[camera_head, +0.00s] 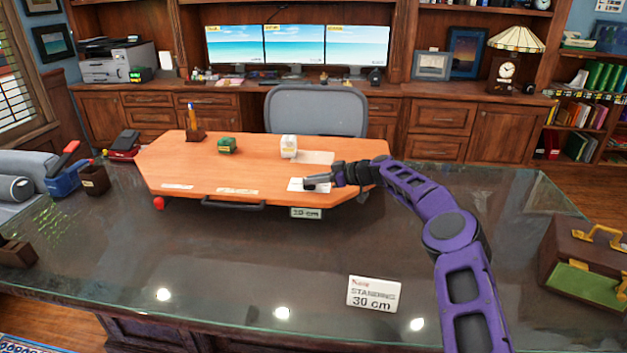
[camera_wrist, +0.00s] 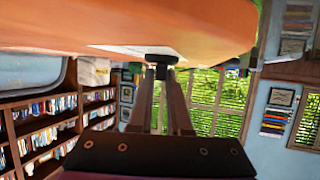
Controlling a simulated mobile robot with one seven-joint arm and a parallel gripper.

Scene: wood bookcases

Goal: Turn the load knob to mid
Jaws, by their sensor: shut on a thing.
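The load knob shows in the wrist view as a small dark knob (camera_wrist: 160,58) against a white plate (camera_wrist: 125,49) on the orange wooden board. My gripper (camera_wrist: 161,68) is shut on it, one finger at each side. In the head view my gripper (camera_head: 308,183) is at the right front of the orange board (camera_head: 240,178), over a white plate (camera_head: 296,187). There the gripper hides the knob. The knob's pointer and any scale marks are too small or hidden to read.
On the board stand a pen holder (camera_head: 194,134), a green block (camera_head: 227,145) and a white object (camera_head: 289,147). A dark handle (camera_head: 233,204), a red ball (camera_head: 158,203) and a "20 cm" tag (camera_head: 306,212) are at its front edge.

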